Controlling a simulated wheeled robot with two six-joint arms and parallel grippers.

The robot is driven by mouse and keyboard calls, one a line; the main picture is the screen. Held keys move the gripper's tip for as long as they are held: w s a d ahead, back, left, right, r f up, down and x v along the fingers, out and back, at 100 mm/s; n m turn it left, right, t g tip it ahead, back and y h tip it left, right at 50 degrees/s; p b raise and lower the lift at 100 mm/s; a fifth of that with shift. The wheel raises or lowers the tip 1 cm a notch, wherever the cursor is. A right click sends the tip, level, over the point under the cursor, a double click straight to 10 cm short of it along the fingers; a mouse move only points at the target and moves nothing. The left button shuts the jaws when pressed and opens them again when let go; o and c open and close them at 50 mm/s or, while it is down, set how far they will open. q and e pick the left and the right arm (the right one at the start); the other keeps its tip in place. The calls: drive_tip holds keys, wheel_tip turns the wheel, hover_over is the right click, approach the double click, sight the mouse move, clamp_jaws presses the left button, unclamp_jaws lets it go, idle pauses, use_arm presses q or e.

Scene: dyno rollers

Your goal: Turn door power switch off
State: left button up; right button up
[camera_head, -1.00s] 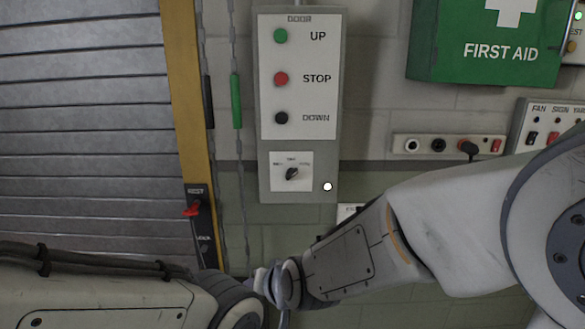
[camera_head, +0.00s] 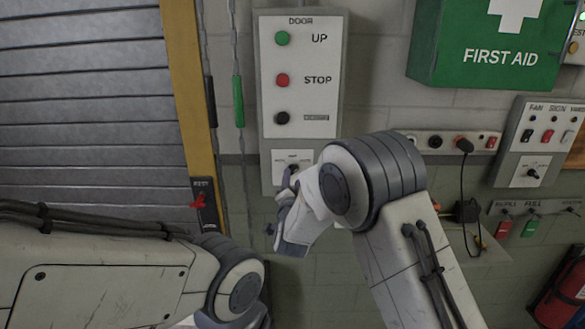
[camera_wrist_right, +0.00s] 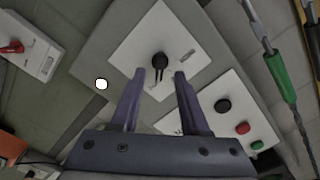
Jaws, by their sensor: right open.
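The door control panel (camera_head: 326,60) hangs on the wall with a green UP button (camera_head: 282,38), a red STOP button (camera_head: 282,80) and a black DOWN button (camera_head: 282,117). Below them is a white plate with a black rotary switch, partly hidden by my right gripper (camera_head: 289,195) in the head view. In the right wrist view the switch knob (camera_wrist_right: 160,61) shows clearly, just beyond and between the fingertips of my open right gripper (camera_wrist_right: 165,75). No touch is visible. My left arm shows at the lower left in the head view; its gripper is out of view.
The roller door (camera_head: 90,100) with its yellow frame is on the left, beside hanging chains and a red-handled lever (camera_head: 200,201). To the right are a first aid box (camera_head: 490,45), a fan and sign switch panel (camera_head: 535,145) and a socket strip (camera_head: 450,142).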

sight(293, 173)
drive_tip(key=shift+w+p, duration=0.6)
drive_tip(key=shift+w, duration=1.35)
clamp_jaws()
